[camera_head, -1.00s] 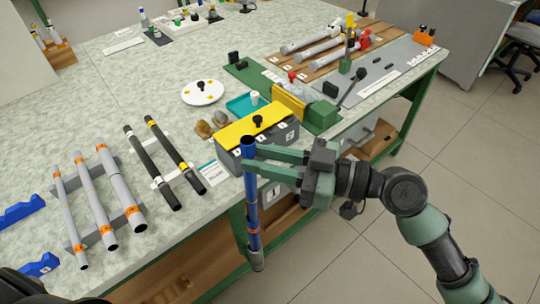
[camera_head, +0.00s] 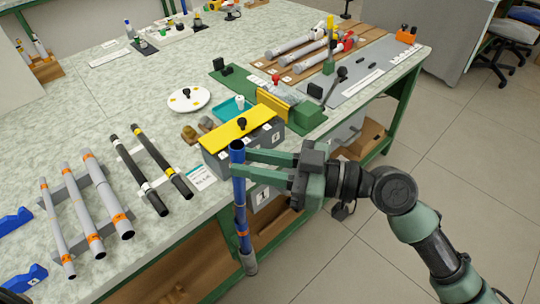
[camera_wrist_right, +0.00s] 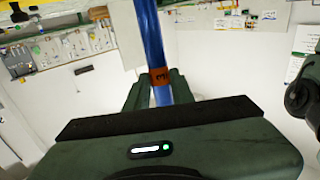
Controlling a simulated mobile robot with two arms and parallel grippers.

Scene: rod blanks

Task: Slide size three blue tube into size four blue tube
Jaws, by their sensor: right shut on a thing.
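A blue tube (camera_head: 240,200) with an orange band and a grey lower end hangs nearly upright in front of the table edge. My right gripper (camera_head: 240,168) is shut on its upper part. In the right wrist view the blue tube (camera_wrist_right: 150,35) stands between the fingers, with a mark on its orange band (camera_wrist_right: 159,77) that looks like a 3 on its side. I cannot make out a second, separate blue tube. My left gripper is not in view.
Grey tubes (camera_head: 84,205) with orange bands and black tubes (camera_head: 141,175) lie on racks at left. Blue cradles (camera_head: 22,277) stand at the left edge. A grey box with a yellow lid (camera_head: 243,127) is just behind the held tube.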

